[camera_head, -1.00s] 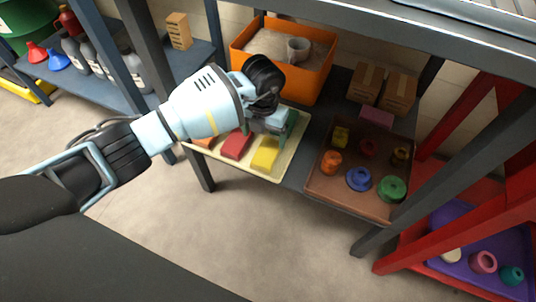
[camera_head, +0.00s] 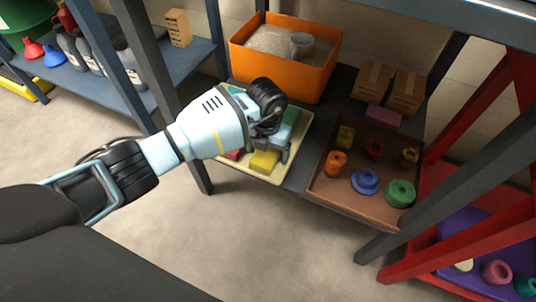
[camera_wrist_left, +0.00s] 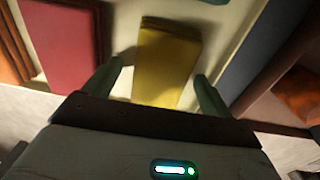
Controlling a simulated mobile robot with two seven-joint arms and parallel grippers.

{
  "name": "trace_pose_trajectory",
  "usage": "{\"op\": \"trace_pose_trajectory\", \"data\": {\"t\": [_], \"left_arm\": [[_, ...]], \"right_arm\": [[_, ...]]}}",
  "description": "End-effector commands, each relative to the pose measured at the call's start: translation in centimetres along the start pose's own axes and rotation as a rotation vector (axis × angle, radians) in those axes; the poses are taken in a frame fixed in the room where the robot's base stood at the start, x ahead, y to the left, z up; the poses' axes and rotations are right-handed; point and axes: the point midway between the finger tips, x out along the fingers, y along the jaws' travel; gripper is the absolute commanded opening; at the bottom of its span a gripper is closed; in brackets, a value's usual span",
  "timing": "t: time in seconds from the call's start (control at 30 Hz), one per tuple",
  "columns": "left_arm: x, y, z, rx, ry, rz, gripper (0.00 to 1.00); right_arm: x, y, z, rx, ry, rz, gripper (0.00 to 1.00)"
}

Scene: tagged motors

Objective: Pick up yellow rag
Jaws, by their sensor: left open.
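The yellow rag (camera_head: 264,162) is a folded block lying on the cream tray (camera_head: 250,176) on the lower shelf. It also shows in the left wrist view (camera_wrist_left: 166,62), between and just ahead of the two green fingertips. My left gripper (camera_head: 281,152) hangs over the tray at the rag's right in the head view. It is open and empty; in the left wrist view its fingers (camera_wrist_left: 160,85) stand apart on either side of the rag. A red folded rag (camera_wrist_left: 66,45) lies to the left of the yellow one. My right gripper is not in view.
An orange bin (camera_head: 322,82) with sand and a cup stands behind the tray. A brown tray (camera_head: 338,194) with colored round parts sits to the right. Cardboard boxes (camera_head: 405,92) stand at the back right. Dark shelf posts (camera_head: 200,172) and red beams (camera_head: 455,205) border the area.

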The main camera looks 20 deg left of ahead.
Motion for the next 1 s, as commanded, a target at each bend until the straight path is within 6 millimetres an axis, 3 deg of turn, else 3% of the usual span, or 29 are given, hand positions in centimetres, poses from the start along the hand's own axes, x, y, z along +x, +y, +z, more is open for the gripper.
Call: {"op": "trace_pose_trajectory", "data": {"t": [0.2,0.57,0.83,1.0], "left_arm": [[-0.1,0.0,0.1,0.000,-0.002,0.000,0.83],[-0.1,0.0,0.1,0.000,-0.002,0.000,0.36],[-0.4,0.0,0.1,0.000,-0.003,0.000,0.36],[-2.7,0.1,0.2,-0.001,-0.007,0.002,0.36]], "right_arm": [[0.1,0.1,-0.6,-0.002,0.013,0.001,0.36],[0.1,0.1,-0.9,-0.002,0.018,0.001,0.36],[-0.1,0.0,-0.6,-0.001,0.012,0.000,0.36],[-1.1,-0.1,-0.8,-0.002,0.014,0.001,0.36]]}}
